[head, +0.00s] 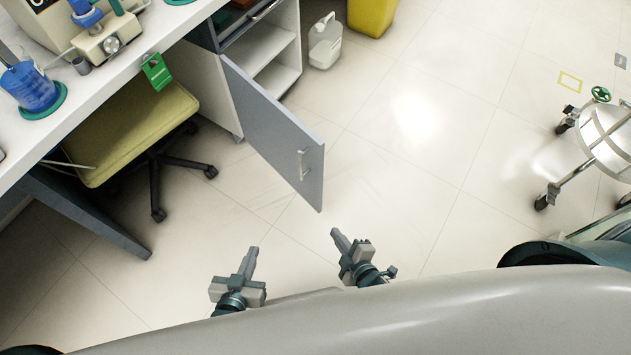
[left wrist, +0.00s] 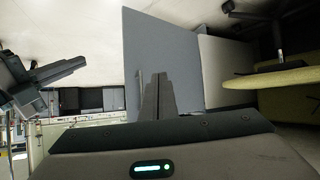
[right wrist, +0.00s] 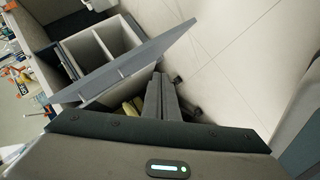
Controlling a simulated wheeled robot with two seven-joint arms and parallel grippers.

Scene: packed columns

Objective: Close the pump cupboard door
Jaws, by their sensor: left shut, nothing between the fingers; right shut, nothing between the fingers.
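The pump cupboard door (head: 275,128) is a grey-blue panel standing wide open, swung out from the cupboard (head: 272,50) under the bench. Its bar handle (head: 302,164) is near the free edge. The door also shows in the left wrist view (left wrist: 165,55) and the right wrist view (right wrist: 135,62). The cupboard's open shelves show in the right wrist view (right wrist: 103,50). My left gripper (head: 254,250) is shut and empty, in front of the door and left of its free edge. My right gripper (head: 335,233) is shut and empty, just below the door's free corner in the head view. Neither appears to touch the door.
A yellow-green chair (head: 135,130) with a black wheeled base stands left of the door under the bench (head: 110,85). A white jug (head: 325,42) and a yellow bin (head: 372,14) stand beyond the cupboard. A wheeled round cart (head: 608,135) is far right. The middle floor is clear.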

